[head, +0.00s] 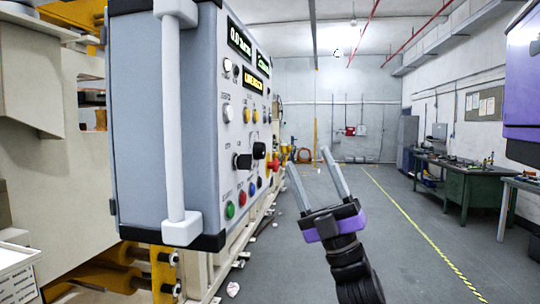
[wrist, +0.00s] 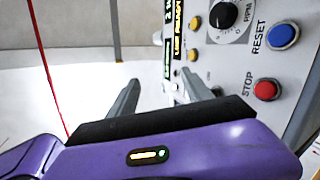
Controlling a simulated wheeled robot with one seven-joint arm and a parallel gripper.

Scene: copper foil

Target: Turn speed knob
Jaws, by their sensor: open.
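A grey control box with a white front panel (head: 233,150) stands at the left in the head view, seen at a steep angle. Black knobs stick out of it, one at the lower middle (head: 242,161) and one beside it (head: 259,150). In the wrist view a round black knob (wrist: 223,15) on an RPM dial shows at the top of the panel. My gripper (head: 308,164) is open and empty, to the right of the panel and apart from it. Its two fingers also show in the wrist view (wrist: 165,97), with the knob above and to the right of them.
The panel also has a blue RESET button (wrist: 283,36), a red STOP button (wrist: 267,90), yellow buttons and lit displays (head: 240,40). A white handle (head: 172,110) runs along the box's near edge. The floor (head: 390,220) to the right is open, with green workbenches (head: 455,180) beyond.

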